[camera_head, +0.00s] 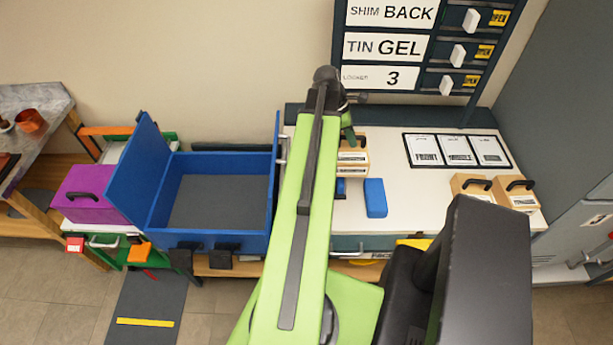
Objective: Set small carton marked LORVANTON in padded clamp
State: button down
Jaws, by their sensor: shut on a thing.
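My green arm reaches up across the middle of the view, and my gripper (350,134) hangs down beyond its far end. It is shut on a small tan carton (353,157), partly hidden by my arm. A label shows on the carton, but it is too small to read. Two blue padded blocks, the right one (375,198) and the left one (341,188), are on the white worktop just nearer than the carton. They may be the padded clamp; I cannot tell for certain. I cannot tell whether the carton touches the worktop.
Two tan cartons with black handles (470,187) stand at the worktop's right. Three framed cards (457,150) lie behind them. An open blue box (215,247) is left of my arm, with a purple box (90,193) farther left. A labelled drawer rack (420,50) stands behind.

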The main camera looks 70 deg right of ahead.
dwell(0.3)
jog(key=w+a+f+b, duration=0.4)
jog(key=w+f+b, duration=0.6)
jog(key=f+b, duration=0.1)
jog(key=shift+w+a+f, duration=0.15)
jog(key=shift+w+a, duration=0.05)
jog(key=c, duration=1.4)
grip_release()
jog(key=shift+o, duration=0.2)
jog(key=p+v, duration=1.1)
jog(key=v, duration=0.1)
jog(key=shift+r, duration=0.2)
